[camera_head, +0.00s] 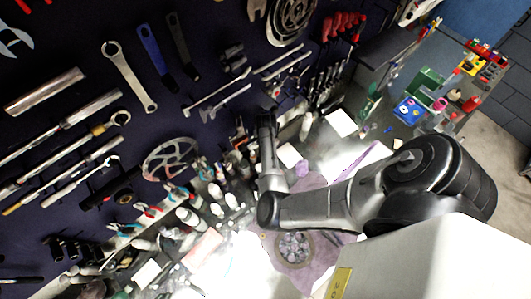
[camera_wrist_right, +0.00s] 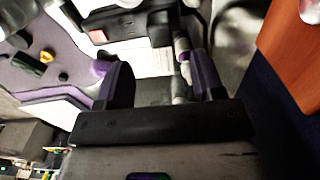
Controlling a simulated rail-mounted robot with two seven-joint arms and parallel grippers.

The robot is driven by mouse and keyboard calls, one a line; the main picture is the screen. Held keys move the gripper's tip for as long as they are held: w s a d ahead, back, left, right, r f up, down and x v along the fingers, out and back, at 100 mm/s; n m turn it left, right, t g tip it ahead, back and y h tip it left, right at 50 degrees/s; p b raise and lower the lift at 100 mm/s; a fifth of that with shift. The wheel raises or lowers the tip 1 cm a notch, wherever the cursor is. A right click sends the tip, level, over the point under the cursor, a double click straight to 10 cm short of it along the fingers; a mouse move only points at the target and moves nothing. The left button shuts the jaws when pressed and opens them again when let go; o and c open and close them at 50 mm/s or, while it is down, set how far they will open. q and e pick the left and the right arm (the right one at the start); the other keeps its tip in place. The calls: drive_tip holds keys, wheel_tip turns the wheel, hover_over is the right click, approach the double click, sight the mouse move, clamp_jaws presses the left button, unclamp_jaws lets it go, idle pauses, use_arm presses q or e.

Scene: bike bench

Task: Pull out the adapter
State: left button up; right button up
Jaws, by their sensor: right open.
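My right gripper (camera_wrist_right: 155,66) is open in the right wrist view, its two dark fingers apart with nothing clearly held between them. A narrow grey and white cylindrical piece (camera_wrist_right: 181,62) stands just inside the right-hand finger; whether it touches that finger I cannot tell. It may be the adapter, but I cannot be sure. A black block (camera_wrist_right: 160,26) lies beyond the fingertips, beside a small red patch (camera_wrist_right: 98,37). In the head view my right arm comes in from the right and its dark end points toward the tool wall; the fingers are not clear there. My left gripper is not in view.
A dark tool wall (camera_head: 60,120) with hanging wrenches fills the left in the head view. A crowded bench carries bottles, pliers and a round dish of parts (camera_head: 294,247). Coloured bins (camera_head: 408,110) stand at the right. An orange surface (camera_wrist_right: 288,50) is close on the wrist view's right.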

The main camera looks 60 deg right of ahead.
drive_tip(key=shift+f, duration=0.2)
drive_tip(key=shift+f+b, duration=0.5)
drive_tip(key=shift+f, duration=0.3)
wheel_tip(320, 180, down, 3)
drive_tip(key=b, duration=0.3)
wheel_tip(320, 180, down, 3)
drive_tip(key=shift+r+b, duration=0.2)
drive_tip(key=shift+b, duration=0.5)
drive_tip(key=shift+f, duration=0.35)
drive_tip(key=shift+p, duration=0.35)
